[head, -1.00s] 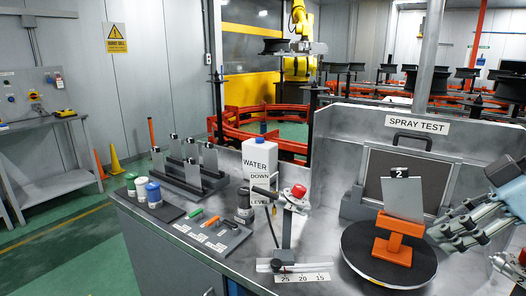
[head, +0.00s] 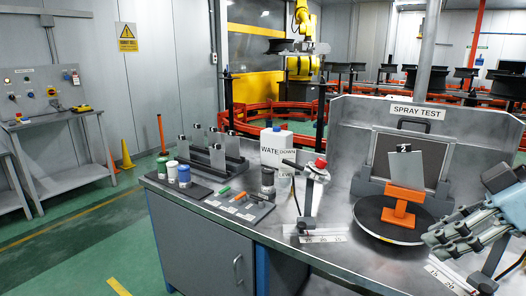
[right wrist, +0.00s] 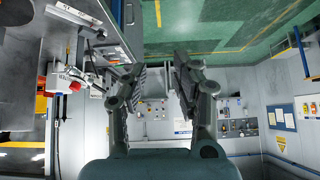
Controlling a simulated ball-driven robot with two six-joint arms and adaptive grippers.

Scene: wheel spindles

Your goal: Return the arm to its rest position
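My right gripper (head: 444,240) is at the right edge of the head view, in front of and to the right of the black turntable (head: 370,214). In the right wrist view, its two fingers (right wrist: 160,76) are apart with nothing between them. A grey panel marked 2 (head: 406,170) stands tilted in an orange stand (head: 403,205) on the turntable, clear of the gripper. My left gripper is in neither view.
The metal bench (head: 300,255) carries a white water bottle (head: 275,147), a red-topped sprayer on a stand (head: 320,163), small jars (head: 184,176) and a panel rack (head: 215,180). The spray test booth (head: 480,140) stands behind the turntable. Green floor (head: 80,250) is free at left.

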